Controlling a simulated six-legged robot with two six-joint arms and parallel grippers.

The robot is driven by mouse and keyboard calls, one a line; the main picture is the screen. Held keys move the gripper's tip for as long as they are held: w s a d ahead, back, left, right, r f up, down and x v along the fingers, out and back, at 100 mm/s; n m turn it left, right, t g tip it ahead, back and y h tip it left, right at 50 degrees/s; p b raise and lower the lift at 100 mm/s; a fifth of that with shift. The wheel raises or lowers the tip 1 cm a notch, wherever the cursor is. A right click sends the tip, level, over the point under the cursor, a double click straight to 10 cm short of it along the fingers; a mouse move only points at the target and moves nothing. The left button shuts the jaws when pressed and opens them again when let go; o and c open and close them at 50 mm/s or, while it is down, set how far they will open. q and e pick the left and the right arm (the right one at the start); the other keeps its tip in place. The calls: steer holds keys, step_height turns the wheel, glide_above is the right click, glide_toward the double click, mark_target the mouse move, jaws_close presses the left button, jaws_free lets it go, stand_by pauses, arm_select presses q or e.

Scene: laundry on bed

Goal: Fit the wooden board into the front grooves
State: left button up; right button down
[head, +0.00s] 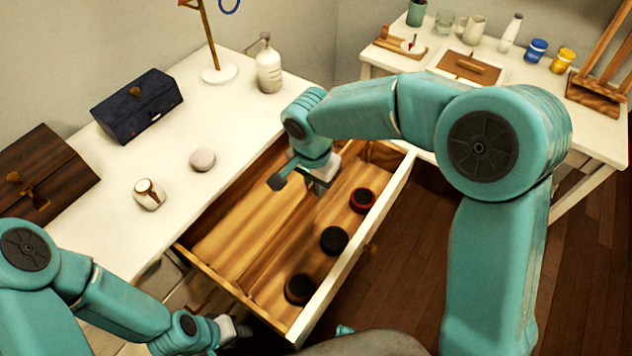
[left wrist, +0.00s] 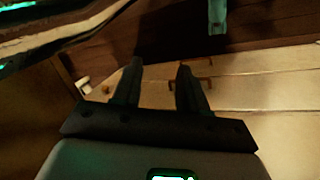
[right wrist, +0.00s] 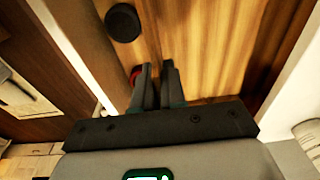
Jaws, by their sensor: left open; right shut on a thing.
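The wooden board (head: 284,246) appears as a thin upright strip running lengthwise inside the open drawer (head: 340,290); its colour blends with the drawer floor. My right gripper (head: 318,184) reaches down into the drawer and is shut on the board. In the right wrist view the fingers (right wrist: 157,66) are close together at the board's edge, and the fingers hide the gripped part. The grooves are too small to make out. My left gripper (head: 240,330) is open and empty, outside the drawer's near left corner; its spread fingers (left wrist: 160,66) show in the left wrist view.
Three round dark items, a red-rimmed one (head: 362,200), a black one (head: 334,240) and a brown one (head: 299,288), lie along the drawer's front side. The white desk (head: 210,120) holds a navy box (head: 137,107) and a soap bottle (head: 269,70). Dark floor lies right of the drawer.

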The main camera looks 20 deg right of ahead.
steer(key=shift+f, duration=0.15)
steer(key=shift+f+b, duration=0.3)
steer(key=shift+b, duration=0.15)
steer(key=shift+f+b, duration=4.35)
steer(key=shift+f, duration=0.25)
steer(key=c, duration=1.1)
jaws_free()
steer(key=r, duration=0.5)
steer(key=r+p, duration=0.1)
steer(key=r, duration=0.5)
steer(key=s+a+r+p, duration=0.1)
steer(key=r, duration=0.4)
steer(key=shift+a+r, duration=0.1)
steer(key=shift+r, duration=0.05)
